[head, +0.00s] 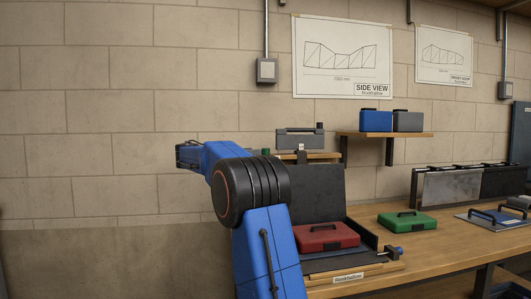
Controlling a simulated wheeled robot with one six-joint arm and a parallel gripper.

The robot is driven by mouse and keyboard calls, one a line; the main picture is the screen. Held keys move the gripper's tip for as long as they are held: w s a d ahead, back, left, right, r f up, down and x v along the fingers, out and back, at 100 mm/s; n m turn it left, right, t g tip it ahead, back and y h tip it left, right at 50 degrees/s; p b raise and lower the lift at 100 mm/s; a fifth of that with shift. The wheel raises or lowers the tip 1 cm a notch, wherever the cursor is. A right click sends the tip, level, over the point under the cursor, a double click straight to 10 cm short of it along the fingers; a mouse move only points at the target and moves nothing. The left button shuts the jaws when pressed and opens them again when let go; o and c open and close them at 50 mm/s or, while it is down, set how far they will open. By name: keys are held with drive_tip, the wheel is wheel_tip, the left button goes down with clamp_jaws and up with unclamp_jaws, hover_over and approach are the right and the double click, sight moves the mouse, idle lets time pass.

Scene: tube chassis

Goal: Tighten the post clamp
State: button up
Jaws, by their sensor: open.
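I cannot pick out the post clamp with certainty in the head view. A small dark fitting with a blue knob (396,251) sits at the front right corner of a dark open case on the workbench, and it may be a clamp. My blue arm rises at the front and bends left at a large black joint. Its far end is a dark part near the wall. No gripper fingers can be made out, and the arm hides part of the bench behind it.
The dark open case (322,185) holds a red toolbox (328,237). A green toolbox (407,221) stands right of it on the wooden workbench (440,243). A grey case (297,138) rests on a small shelf behind. A wall shelf (385,135) carries a blue box (375,120) and a grey box (408,121).

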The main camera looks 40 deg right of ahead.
sight(265, 150)
drive_tip(key=d, duration=0.2)
drive_tip(key=s+d, duration=0.1)
drive_tip(key=d, duration=0.4)
drive_tip(key=shift+s+d, duration=0.2)
drive_tip(key=shift+d, duration=0.15)
drive_tip(key=shift+c, duration=0.2)
drive_tip(key=c, duration=1)
